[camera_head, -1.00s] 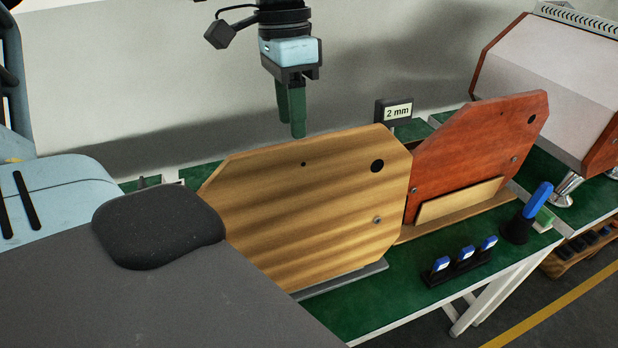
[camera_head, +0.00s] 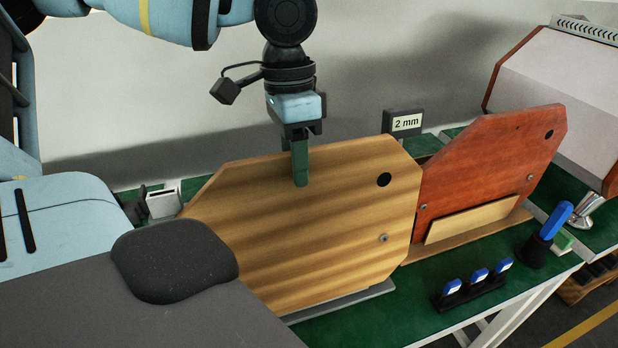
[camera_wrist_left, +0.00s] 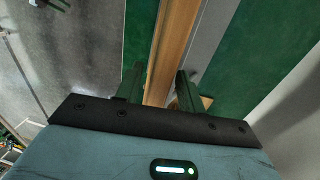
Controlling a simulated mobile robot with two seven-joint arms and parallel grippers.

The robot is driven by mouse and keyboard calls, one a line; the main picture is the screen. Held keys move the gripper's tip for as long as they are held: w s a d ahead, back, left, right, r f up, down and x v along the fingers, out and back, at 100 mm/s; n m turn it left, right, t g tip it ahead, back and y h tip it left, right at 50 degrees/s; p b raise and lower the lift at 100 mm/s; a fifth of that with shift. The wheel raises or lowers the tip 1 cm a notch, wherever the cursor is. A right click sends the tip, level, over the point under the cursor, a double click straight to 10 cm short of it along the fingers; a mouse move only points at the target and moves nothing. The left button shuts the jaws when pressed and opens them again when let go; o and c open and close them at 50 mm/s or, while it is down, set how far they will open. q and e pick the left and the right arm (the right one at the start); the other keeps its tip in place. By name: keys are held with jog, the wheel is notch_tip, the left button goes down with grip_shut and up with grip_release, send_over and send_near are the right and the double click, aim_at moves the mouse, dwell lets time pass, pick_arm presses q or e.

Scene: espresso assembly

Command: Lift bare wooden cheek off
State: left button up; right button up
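The bare wooden cheek (camera_head: 310,235), a pale striped panel with cut corners, stands upright on a grey base strip (camera_head: 345,301) on the green bench. My left gripper (camera_head: 300,182) points down at its top edge, one finger in front of its face and the other hidden behind it. In the left wrist view the cheek's edge (camera_wrist_left: 172,45) runs between the two fingers (camera_wrist_left: 160,85), which stand apart around it with a narrow gap visible. The fingers look open. My right gripper is not in view.
A red-brown cheek (camera_head: 490,160) stands just right of the bare one. A "2 mm" sign (camera_head: 404,123) is behind. A rack of blue-topped pieces (camera_head: 474,284) and a blue-handled tool (camera_head: 549,230) stand in front right. A pale machine (camera_head: 558,95) is at the far right.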

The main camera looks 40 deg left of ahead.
pick_arm(q)
jog(key=c, duration=0.7)
grip_shut()
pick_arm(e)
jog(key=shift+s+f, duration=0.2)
pick_arm(q)
jog(key=shift+r, duration=0.1)
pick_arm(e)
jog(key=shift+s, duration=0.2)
pick_arm(q)
jog(key=shift+w+r, duration=0.1)
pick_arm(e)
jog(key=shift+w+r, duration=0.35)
pick_arm(q)
jog(key=shift+d, duration=0.3)
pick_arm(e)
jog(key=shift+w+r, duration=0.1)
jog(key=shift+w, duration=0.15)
pick_arm(q)
jog(key=shift+s+d+r+p, duration=0.15)
jog(key=shift+s+d+p, duration=0.2)
jog(key=shift+s+d, duration=0.4)
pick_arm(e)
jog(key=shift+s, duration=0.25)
pick_arm(q)
jog(key=shift+w+d, duration=0.1)
jog(key=shift+d, duration=0.1)
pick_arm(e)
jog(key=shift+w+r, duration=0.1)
